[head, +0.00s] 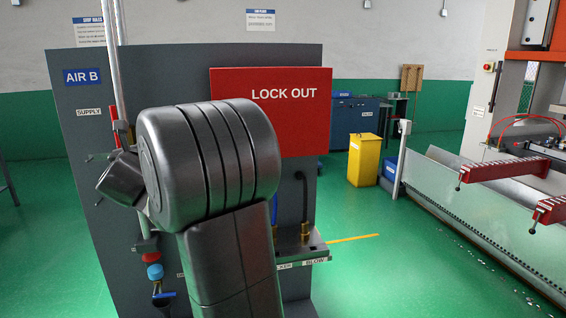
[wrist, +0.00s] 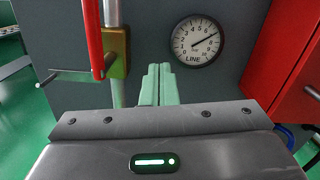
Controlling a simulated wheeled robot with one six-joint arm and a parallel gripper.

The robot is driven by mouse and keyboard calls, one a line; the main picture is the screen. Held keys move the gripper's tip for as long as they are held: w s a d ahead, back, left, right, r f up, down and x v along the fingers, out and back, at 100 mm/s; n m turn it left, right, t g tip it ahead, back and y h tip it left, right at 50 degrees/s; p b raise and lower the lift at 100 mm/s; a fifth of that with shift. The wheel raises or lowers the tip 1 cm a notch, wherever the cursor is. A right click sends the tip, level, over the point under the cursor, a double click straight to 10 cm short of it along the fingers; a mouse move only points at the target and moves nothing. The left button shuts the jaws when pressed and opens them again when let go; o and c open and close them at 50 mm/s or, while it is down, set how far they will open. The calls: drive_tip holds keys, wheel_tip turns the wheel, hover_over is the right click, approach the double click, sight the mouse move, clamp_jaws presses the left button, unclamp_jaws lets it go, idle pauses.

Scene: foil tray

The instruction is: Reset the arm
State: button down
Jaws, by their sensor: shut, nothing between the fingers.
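My gripper (wrist: 155,72) shows in the wrist view as two pale green fingers side by side. It is shut and empty. It points toward the grey panel (wrist: 150,25), just left of and below a round gauge marked LINE (wrist: 196,41). I cannot tell the distance to the panel. In the head view my arm fills the middle and covers part of the AIR B panel (head: 80,120); the fingers are hidden there.
A red lever (wrist: 95,40) on a brass valve (wrist: 117,52) stands left of the fingers on a vertical pipe. The red LOCK OUT board (head: 290,125) is at the right of the panel. A yellow bin (head: 365,160) and a metal-walled machine (head: 470,195) stand further right.

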drive_tip(key=shift+s+f+m, duration=0.1)
drive_tip(key=shift+f+m, duration=0.45)
drive_tip(key=shift+f, duration=0.65)
drive_tip(key=shift+s+f+m, duration=0.1)
drive_tip(key=shift+f+m, duration=0.45)
drive_tip(key=shift+f, duration=0.6)
drive_tip(key=shift+a+p, duration=0.1)
drive_tip(key=shift+p, duration=0.2)
